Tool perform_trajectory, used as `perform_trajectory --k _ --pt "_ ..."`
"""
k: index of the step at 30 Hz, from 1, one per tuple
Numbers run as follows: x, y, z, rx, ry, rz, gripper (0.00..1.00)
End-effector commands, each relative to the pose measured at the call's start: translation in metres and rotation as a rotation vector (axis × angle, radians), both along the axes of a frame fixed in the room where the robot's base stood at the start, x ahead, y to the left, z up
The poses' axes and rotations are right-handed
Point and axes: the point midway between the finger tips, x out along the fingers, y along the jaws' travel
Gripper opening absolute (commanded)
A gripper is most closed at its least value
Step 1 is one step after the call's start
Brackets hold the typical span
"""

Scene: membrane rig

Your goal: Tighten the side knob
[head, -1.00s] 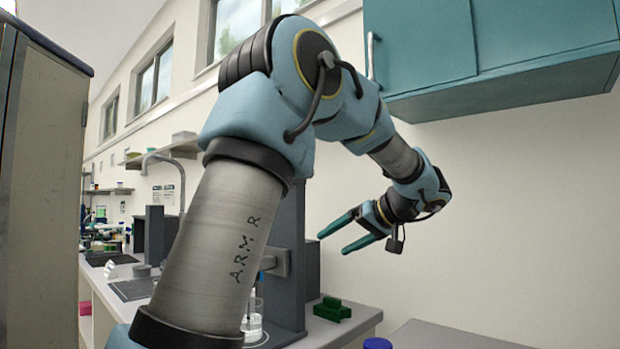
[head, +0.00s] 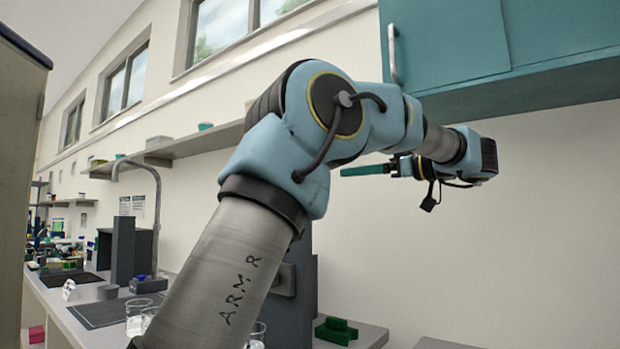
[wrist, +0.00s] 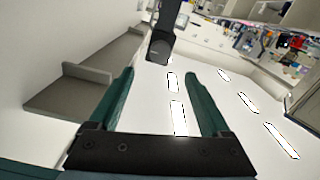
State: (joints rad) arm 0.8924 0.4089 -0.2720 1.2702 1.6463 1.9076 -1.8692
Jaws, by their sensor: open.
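My gripper (head: 345,171) is raised in front of the pale wall, left of and below the teal cabinet, pointing left in the head view. Its two teal fingers stand apart with nothing between them in the wrist view (wrist: 160,72). The dark grey rig column (head: 304,268) stands on the bench, largely hidden behind my arm, with a grey block (head: 286,281) on it. The gripper is above and to the right of it, not touching. I cannot make out the side knob. A dark upright part (wrist: 161,40) lies beyond the fingertips in the wrist view; I cannot tell what it is.
A green piece (head: 336,330) lies on the bench right of the column. A teal cabinet (head: 450,45) hangs at upper right. A wall shelf (head: 180,148) runs behind. The wall below the cabinet is clear.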

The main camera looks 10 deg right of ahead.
Motion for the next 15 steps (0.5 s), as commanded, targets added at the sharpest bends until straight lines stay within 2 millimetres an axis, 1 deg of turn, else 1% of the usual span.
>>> perform_trajectory --k 5,12,15 --pt "0.016 0.016 0.003 0.001 -0.001 0.004 0.81" --pt "0.049 0.048 0.003 0.002 0.001 0.006 0.81" --pt "0.060 0.059 0.003 0.001 0.002 0.004 0.81"
